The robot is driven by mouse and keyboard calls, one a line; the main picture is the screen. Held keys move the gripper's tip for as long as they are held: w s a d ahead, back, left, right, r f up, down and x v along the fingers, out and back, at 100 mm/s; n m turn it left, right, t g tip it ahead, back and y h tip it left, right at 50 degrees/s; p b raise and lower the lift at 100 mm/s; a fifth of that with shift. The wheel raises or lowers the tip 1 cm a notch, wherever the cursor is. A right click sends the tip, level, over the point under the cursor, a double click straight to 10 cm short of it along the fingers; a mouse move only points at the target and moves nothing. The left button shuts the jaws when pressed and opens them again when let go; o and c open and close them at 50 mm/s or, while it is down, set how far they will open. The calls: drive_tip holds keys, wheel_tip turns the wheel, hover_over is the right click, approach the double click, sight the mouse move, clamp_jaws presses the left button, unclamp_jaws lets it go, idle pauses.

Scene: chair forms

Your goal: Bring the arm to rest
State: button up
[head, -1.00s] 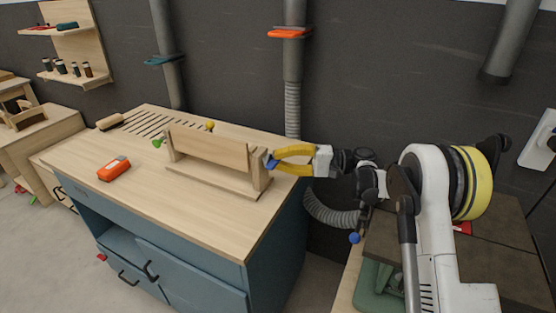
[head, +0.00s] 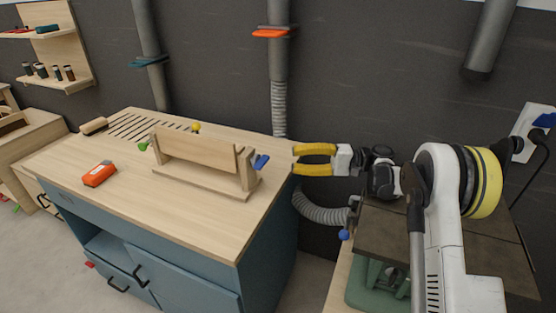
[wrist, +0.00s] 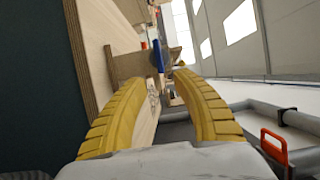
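My gripper (head: 298,159) has yellow fingers and is open and empty, out past the right edge of the workbench. It points left toward a wooden form (head: 203,160) that stands on the bench top. A blue peg (head: 261,162) sits at the form's right end, apart from the fingertips. In the wrist view the open fingers (wrist: 150,85) frame the gap toward the blue peg (wrist: 157,56), which is farther off. My white arm rises at the right of the head view.
The blue workbench (head: 205,226) also holds an orange tool (head: 99,173), a green knob (head: 143,146), a yellow knob (head: 196,127) and a wooden roller (head: 94,126). A dark-topped table (head: 385,235) with a green machine (head: 372,285) stands under my arm.

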drive_tip(key=shift+d, duration=1.2)
drive_tip(key=s+r+m+t+h, duration=0.1)
drive_tip(key=s+r+t+h, duration=0.1)
drive_tip(key=s+r+h, duration=0.4)
drive_tip(key=s+r+m+t+h, duration=0.1)
drive_tip(key=s+t+h, duration=0.15)
drive_tip(key=s, duration=0.55)
drive_tip(key=s+d+f+t+h, duration=0.2)
drive_tip(key=s+d+h, duration=0.2)
drive_tip(key=s+d, duration=0.3)
drive_tip(key=s+d+f+n+t+h, duration=0.1)
drive_tip(key=s+d+f+h, duration=0.2)
drive_tip(key=s, duration=1)
drive_tip(key=d+h, duration=0.2)
drive_tip(key=d, duration=0.2)
drive_tip(key=shift+d+n+t, duration=0.25)
drive_tip(key=shift+n+t, duration=0.05)
drive_tip(key=shift+t, duration=0.05)
